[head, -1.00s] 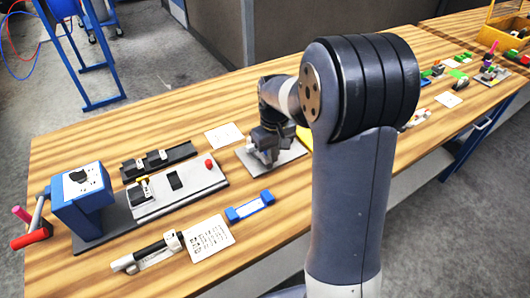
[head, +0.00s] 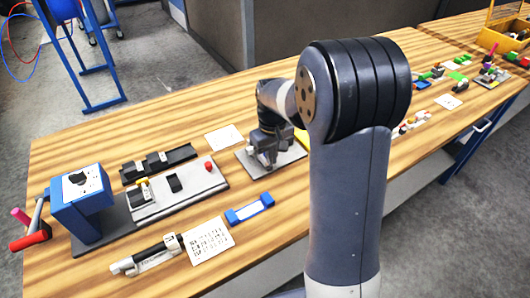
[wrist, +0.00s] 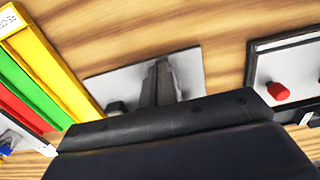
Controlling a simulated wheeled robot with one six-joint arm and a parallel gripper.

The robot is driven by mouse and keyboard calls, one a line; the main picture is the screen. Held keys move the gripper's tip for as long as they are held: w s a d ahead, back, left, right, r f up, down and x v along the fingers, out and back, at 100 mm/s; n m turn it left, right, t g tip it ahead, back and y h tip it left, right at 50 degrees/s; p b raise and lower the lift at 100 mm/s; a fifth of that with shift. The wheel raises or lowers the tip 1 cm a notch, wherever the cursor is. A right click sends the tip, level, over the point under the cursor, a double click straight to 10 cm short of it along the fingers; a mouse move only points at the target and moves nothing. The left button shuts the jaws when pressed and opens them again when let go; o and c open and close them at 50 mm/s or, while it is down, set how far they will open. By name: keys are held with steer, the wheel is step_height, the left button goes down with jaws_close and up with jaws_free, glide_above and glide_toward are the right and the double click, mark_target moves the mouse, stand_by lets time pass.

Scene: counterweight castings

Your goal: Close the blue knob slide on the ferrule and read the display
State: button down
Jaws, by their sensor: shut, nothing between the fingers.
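My gripper (head: 266,158) is low over a small grey plate (head: 291,156) in the middle of the bench. In the wrist view the dark gripper body fills the bottom, and its grey fingers (wrist: 160,83) are shut and empty in front of the pale plate (wrist: 192,68). A small dark knob-like part (wrist: 115,106) shows at the plate's left, partly hidden by the gripper body. I cannot make out a blue knob, a ferrule or a lit display; the gripper covers much of the plate.
Left of the plate stands a long grey fixture with a red knob (head: 208,166) and a blue crank box (head: 82,200). A blue-ended block (head: 249,208), printed card (head: 208,240) and black-and-white tool (head: 147,256) lie in front. Yellow, green and red strips (wrist: 45,70) flank the plate.

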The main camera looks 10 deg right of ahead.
steer(key=shift+w+a+p, duration=0.2)
steer(key=shift+w, duration=0.35)
steer(key=shift+w+a+p, duration=0.15)
steer(key=shift+w, duration=0.35)
steer(key=shift+w+r, duration=0.15)
stand_by(0.9)
stand_by(0.6)
steer(key=shift+s+r+p, duration=0.15)
steer(key=shift+r+p, duration=1.3)
steer(key=shift+r, duration=0.25)
steer(key=shift+s+r+p, duration=0.1)
steer(key=shift+r+p, duration=1.3)
steer(key=shift+r, duration=0.3)
steer(key=shift+f, duration=0.2)
steer(key=shift+f+b, duration=2.75)
steer(key=shift+f, duration=0.6)
steer(key=shift+r, duration=0.1)
